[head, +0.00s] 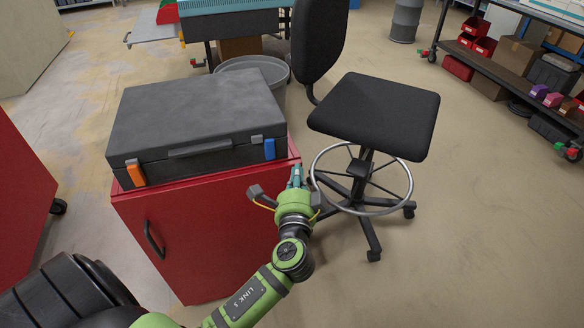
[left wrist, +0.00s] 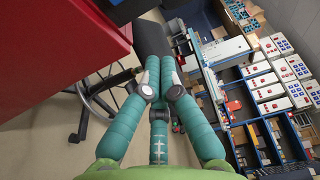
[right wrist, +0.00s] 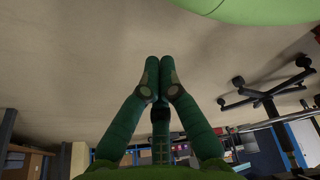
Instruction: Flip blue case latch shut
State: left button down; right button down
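A dark grey case (head: 200,110) with its lid down lies on a red cabinet (head: 215,225). Its front has a handle, an orange latch (head: 136,173) at left and a blue latch (head: 269,148) at right. A grey catch (head: 257,138) sits beside the blue latch; I cannot tell whether the latch is fastened. My left gripper (head: 297,175) is right of the cabinet's front corner, apart from the blue latch. Its fingers (left wrist: 160,62) are together and empty. My right gripper (right wrist: 159,62) shows only in the right wrist view, fingers together and empty.
A black chair (head: 375,112) with a foot ring stands close right of the cabinet and my left gripper. A grey bin (head: 252,65) is behind the case. Shelving with red bins (head: 478,45) is far right. Open floor lies at front right.

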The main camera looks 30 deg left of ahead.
aim_at(270, 152)
pick_arm(q)
jog(key=w+a, duration=0.1)
jog(key=a, duration=0.1)
jog(key=w+a+p, duration=0.1)
jog(key=w+a, duration=0.3)
jog(key=shift+a, duration=0.15)
jog(key=shift+s+a, duration=0.25)
jog(key=shift+s, duration=0.15)
jog(key=shift+s+a, duration=0.2)
jog(key=shift+s, duration=0.05)
jog(key=shift+s+a+p, duration=0.4)
jog(key=shift+s+a, duration=0.3)
jog(key=shift+s, duration=0.15)
jog(key=shift+s+a, duration=0.2)
jog(key=shift+s, duration=0.05)
pick_arm(e)
jog(key=shift+g, duration=0.6)
jog(key=s, duration=0.5)
jog(key=shift+r, duration=0.35)
